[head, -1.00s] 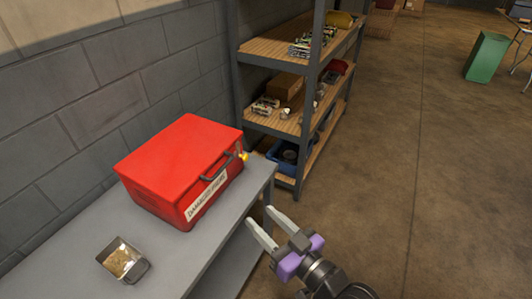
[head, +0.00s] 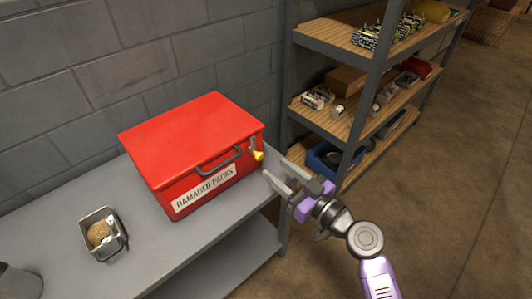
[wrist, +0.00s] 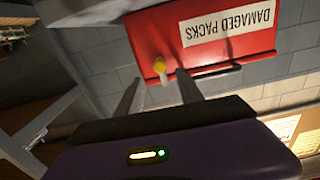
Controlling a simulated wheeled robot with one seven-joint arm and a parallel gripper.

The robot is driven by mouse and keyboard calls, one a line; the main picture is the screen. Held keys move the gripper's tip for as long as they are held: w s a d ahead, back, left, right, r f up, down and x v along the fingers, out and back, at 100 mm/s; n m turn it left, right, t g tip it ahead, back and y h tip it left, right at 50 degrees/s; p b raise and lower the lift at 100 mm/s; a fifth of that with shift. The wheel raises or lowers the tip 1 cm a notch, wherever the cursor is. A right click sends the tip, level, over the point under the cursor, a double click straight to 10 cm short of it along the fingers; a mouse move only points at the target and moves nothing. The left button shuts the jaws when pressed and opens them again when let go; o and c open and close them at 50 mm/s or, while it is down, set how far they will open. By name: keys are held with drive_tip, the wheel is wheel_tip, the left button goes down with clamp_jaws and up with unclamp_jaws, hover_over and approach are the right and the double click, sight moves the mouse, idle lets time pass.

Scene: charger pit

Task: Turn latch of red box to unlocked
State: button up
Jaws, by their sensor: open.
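The red box (head: 192,145) stands closed on the grey table, with a dark handle and a "DAMAGED PACKS" label on its front. Its yellow latch (head: 258,156) is at the front's right end, near the lid edge. In the wrist view the red box (wrist: 205,40) appears upside down, and the latch (wrist: 159,67) shows just beyond and between the fingertips. My gripper (head: 274,175) is open and empty, just right of and in front of the latch, apparently apart from it. It also shows in the wrist view (wrist: 157,84). Nothing hides the latch.
The grey table (head: 150,250) holds a metal tin (head: 103,233) with brownish contents at the left. A shelf unit (head: 350,120) with boxes and a blue bin (head: 325,160) stands close behind my gripper. The floor at the right is clear.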

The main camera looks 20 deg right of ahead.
sight(261, 157)
drive_tip(key=p+x, duration=0.1)
drive_tip(key=x, duration=0.6)
drive_tip(key=shift+w+a, duration=0.1)
drive_tip(key=shift+w, duration=0.25)
clamp_jaws()
